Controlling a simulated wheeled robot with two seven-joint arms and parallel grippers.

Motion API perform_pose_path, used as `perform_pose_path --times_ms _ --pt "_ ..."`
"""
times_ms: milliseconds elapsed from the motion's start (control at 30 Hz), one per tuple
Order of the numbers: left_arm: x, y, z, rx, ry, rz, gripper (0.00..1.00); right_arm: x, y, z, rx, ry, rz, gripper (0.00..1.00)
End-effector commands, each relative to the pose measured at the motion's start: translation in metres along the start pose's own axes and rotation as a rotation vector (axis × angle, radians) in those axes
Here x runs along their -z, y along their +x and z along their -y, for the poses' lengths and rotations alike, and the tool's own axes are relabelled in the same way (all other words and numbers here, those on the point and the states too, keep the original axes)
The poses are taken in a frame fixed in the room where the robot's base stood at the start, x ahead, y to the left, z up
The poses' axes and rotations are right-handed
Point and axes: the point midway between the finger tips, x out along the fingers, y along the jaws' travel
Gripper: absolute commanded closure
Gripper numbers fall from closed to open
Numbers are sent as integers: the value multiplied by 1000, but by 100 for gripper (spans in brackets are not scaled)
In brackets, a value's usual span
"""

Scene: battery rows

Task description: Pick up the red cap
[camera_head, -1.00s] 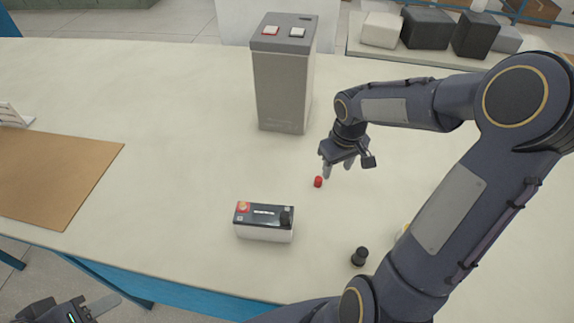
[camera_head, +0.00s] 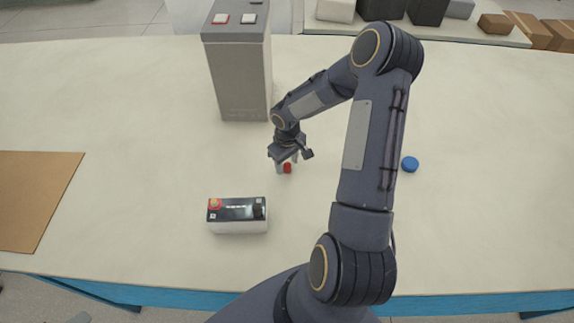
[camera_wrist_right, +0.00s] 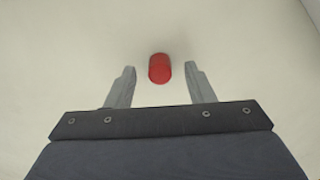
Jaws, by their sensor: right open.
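The small red cap (camera_head: 287,168) stands on the pale table, in front of the tall grey battery. It also shows near the top middle of the right wrist view (camera_wrist_right: 159,68). My right gripper (camera_head: 286,164) is open and low at the cap. In the wrist view its fingertips (camera_wrist_right: 160,69) are on either side of the cap, with a gap on each side. I cannot tell the exact height of the fingertips over the table. Only a sliver of my left gripper shows at the bottom left edge of the head view, too little to tell its state.
A tall grey battery (camera_head: 239,80) stands behind the right gripper. A small black and white battery (camera_head: 237,216) with a red terminal cap is nearer. A blue cap (camera_head: 410,164) lies right of my arm. A brown mat (camera_head: 35,200) is at left. Boxes stand at the back right.

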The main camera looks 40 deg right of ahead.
Motion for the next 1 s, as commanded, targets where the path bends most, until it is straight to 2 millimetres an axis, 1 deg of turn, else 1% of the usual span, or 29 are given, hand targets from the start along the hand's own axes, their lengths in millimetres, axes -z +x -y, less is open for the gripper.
perform_pose_path --times_ms 167,200,500,567,867,1000 --pt "0 0 0 0 0 0 57 0 0 0 -1 1 -1 52" --pt "0 0 0 0 0 0 57 0 0 0 -1 1 -1 53" --pt "0 0 0 0 0 0 57 0 0 0 -1 0 0 92" --pt "0 0 0 0 0 0 57 0 0 0 -1 0 0 99" --pt "0 0 0 0 0 0 57 0 -1 0 -1 0 0 99" --pt "2 -4 -2 0 0 0 57 0 -9 0 -2 -1 -1 99"
